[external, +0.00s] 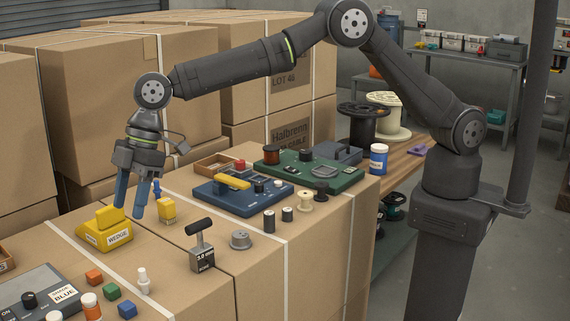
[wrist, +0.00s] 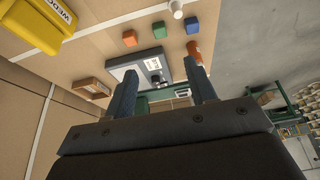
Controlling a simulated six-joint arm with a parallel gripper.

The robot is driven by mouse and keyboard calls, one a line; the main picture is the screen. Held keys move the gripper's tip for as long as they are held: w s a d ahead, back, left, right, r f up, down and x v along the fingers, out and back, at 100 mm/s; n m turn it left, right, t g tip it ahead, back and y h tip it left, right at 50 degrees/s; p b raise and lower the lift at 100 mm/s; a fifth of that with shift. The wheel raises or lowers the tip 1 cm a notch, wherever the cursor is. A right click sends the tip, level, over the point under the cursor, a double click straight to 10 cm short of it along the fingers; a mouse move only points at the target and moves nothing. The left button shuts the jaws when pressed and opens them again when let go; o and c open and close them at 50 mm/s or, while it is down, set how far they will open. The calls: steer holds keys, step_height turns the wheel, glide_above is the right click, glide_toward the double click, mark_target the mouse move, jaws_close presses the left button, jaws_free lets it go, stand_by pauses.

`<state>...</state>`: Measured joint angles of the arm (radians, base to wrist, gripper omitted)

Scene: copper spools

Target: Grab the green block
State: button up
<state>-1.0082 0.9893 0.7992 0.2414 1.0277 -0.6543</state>
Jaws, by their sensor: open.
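The green block (external: 110,291) is a small cube on the cardboard box top at the lower left of the external view, between the orange and blue blocks. It also shows in the wrist view (wrist: 160,30) near the top, ahead of the fingertips. My gripper (external: 128,210) points down with its blue fingers apart and empty. In the external view it hangs near the yellow wedge, above and behind the blocks. In the wrist view the gripper (wrist: 163,72) has a clear gap between its fingers, and the green block lies beyond them.
The orange block (external: 94,277) and blue block (external: 127,309) flank the green one. A white peg (external: 143,282), an orange bottle (external: 90,304) and a grey device (external: 42,294) are close by. The yellow wedge (external: 105,230) and a lever block (external: 202,250) stand farther off.

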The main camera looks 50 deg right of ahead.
mark_target(114, 285)
steer(key=x, duration=1.7)
steer(key=c, duration=1.1)
